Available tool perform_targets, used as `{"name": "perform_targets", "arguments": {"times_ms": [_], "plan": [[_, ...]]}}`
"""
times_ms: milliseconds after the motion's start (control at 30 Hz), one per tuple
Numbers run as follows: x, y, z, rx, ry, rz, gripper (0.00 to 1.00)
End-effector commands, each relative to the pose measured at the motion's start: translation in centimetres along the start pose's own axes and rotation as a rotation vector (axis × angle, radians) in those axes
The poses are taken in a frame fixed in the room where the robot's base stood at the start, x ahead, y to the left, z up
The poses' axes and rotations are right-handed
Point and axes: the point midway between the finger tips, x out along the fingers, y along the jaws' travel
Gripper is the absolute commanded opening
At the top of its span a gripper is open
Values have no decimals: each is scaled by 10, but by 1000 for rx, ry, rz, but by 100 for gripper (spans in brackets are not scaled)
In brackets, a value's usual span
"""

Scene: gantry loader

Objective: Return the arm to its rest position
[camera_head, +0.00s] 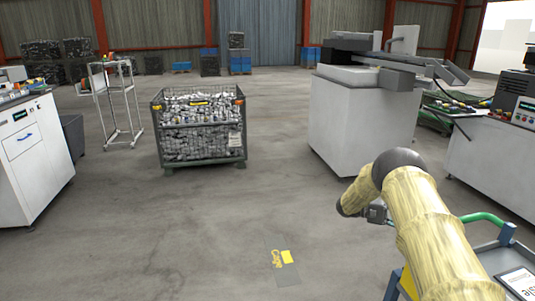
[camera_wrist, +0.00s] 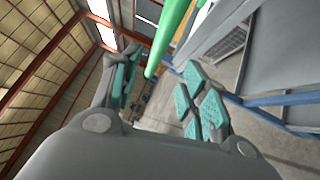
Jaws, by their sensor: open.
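My arm, in a pale yellow cover with dark joints, shows at the lower right of the head view. It is bent, with its elbow up and its forearm pointing down and away. My gripper (camera_head: 377,213) is partly hidden behind the arm there, near a green handle bar (camera_head: 482,217). In the wrist view my gripper (camera_wrist: 160,95) is open, its teal-padded fingers spread apart. Nothing is held between the fingers. The green bar (camera_wrist: 172,35) passes close by, above and between the fingers; whether it touches them I cannot tell.
A blue-framed cart (camera_head: 490,258) stands at the lower right, beside my arm. A wire cage (camera_head: 205,163) full of metal parts stands ahead. A grey-white machine (camera_head: 345,120) is at centre right, a white cabinet (camera_head: 35,150) at left.

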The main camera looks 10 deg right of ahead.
Motion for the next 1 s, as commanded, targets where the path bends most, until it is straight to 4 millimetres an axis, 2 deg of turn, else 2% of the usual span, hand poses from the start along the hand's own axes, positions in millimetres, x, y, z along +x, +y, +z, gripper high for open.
{"name": "perform_targets", "arguments": {"times_ms": [133,267,433,567,767,867,1000], "plan": [[-5,-11,-1,48,75,28,44],[-18,-35,-3,161,258,66,44],[-48,-78,-2,314,582,42,44],[-76,-118,8,387,819,-49,44],[-119,-188,49,415,1128,-302,44],[-137,-226,81,388,1240,-468,44],[-155,-278,140,309,1330,-720,44]]}}
